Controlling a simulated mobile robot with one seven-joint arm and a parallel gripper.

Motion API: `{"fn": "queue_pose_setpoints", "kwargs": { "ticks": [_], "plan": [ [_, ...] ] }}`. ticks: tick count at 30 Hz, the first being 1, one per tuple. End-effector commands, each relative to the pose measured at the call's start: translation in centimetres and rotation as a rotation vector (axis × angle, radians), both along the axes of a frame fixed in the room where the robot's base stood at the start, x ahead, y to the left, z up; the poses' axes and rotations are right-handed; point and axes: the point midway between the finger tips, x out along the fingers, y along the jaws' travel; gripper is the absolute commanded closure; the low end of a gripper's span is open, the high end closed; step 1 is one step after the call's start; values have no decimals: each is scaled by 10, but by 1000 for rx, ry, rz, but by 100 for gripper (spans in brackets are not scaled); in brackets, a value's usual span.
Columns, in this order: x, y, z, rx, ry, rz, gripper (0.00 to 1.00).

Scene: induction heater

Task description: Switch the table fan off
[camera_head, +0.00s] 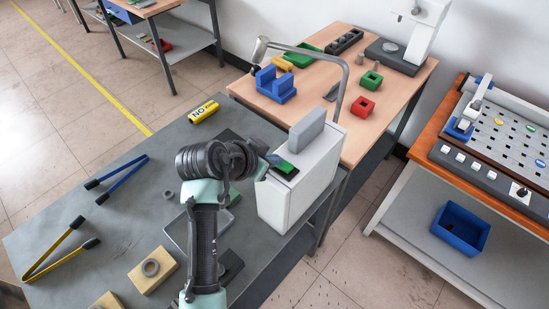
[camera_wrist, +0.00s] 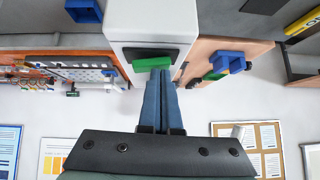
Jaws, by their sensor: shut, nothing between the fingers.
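I cannot make out a table fan in either view. My gripper (camera_head: 272,160) is shut and empty, at the side of a white box (camera_head: 290,205) on the grey bench. The wrist view shows my gripper's two blue fingers (camera_wrist: 160,74) together, their tips at a green bar (camera_wrist: 152,64) in a dark panel (camera_wrist: 130,54) on the white box (camera_wrist: 120,20). The green bar (camera_head: 286,167) also shows in the head view. The fingertips look very near or touching it; I cannot tell which. A grey block (camera_head: 308,131) stands on the box.
A curved grey tube (camera_head: 345,75) rises behind the box. The grey bench (camera_head: 130,215) holds blue tongs (camera_head: 115,187), yellow tongs (camera_head: 55,258) and a yellow sign (camera_head: 203,112). A wooden table (camera_head: 318,95) with coloured blocks stands behind. An orange-topped bench (camera_head: 420,145) is at right.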

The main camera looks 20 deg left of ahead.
Motion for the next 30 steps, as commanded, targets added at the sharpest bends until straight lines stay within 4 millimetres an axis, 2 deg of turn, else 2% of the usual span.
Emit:
{"fn": "queue_pose_setpoints", "kwargs": {
  "ticks": [8,17,26,30],
  "plan": [
    [-3,-4,-3,-1,10,-2,100],
    [-7,-18,-2,-3,13,-6,100],
    [-7,-18,-3,-2,12,-4,100],
    [-5,-19,4,-1,10,-4,100]
  ]
}}
